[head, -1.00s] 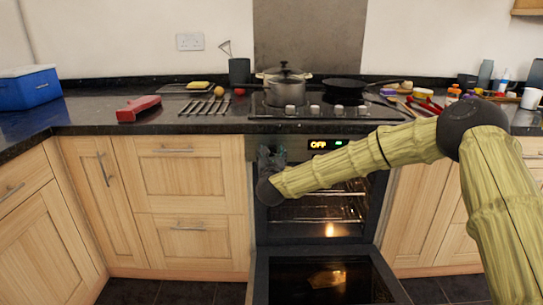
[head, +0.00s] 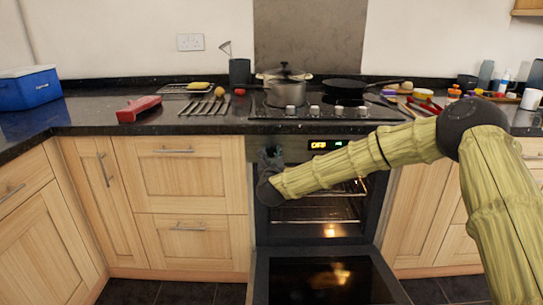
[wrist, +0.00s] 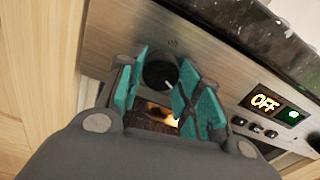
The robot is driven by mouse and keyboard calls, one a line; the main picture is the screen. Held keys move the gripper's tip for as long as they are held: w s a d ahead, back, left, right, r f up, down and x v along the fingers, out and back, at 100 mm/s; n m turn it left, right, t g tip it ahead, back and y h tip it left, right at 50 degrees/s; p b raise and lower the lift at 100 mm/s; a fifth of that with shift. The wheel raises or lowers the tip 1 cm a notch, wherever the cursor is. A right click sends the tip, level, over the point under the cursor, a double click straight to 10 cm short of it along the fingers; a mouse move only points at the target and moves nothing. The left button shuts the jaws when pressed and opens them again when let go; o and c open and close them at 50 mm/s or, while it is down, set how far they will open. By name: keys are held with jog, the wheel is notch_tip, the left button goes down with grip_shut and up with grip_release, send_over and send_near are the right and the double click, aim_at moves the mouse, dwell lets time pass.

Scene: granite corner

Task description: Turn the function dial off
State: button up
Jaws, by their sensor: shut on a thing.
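The function dial (wrist: 158,74) is a round black knob with a white mark on the brushed steel oven panel. My gripper (wrist: 160,68) is shut on it, with one teal-padded finger on each side of the knob. The white mark shows near the dial's lower right edge in the wrist view. The lit display (wrist: 265,103) to the right reads OFF, with a green light beside it. In the head view my gripper (head: 270,160) is at the left end of the oven panel (head: 294,149) and hides the dial.
The oven door (head: 325,280) hangs open below my arm, and the cavity is lit. The worktop edge juts above the panel. A pot (head: 286,92) and a pan (head: 343,88) stand on the hob. A red object (head: 138,108) lies on the worktop to the left.

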jog(key=n+p, duration=0.1)
jog(key=n, duration=0.4)
jog(key=shift+r, duration=0.1)
jog(key=n+p, duration=0.1)
jog(key=n, duration=0.5)
jog(key=shift+d+p, duration=0.1)
jog(key=shift+p, duration=0.3)
jog(key=n+p, duration=0.2)
jog(key=n, duration=0.4)
jog(key=shift+r, duration=0.15)
jog(key=n+p, duration=0.2)
jog(key=n, duration=0.3)
jog(key=o, duration=1)
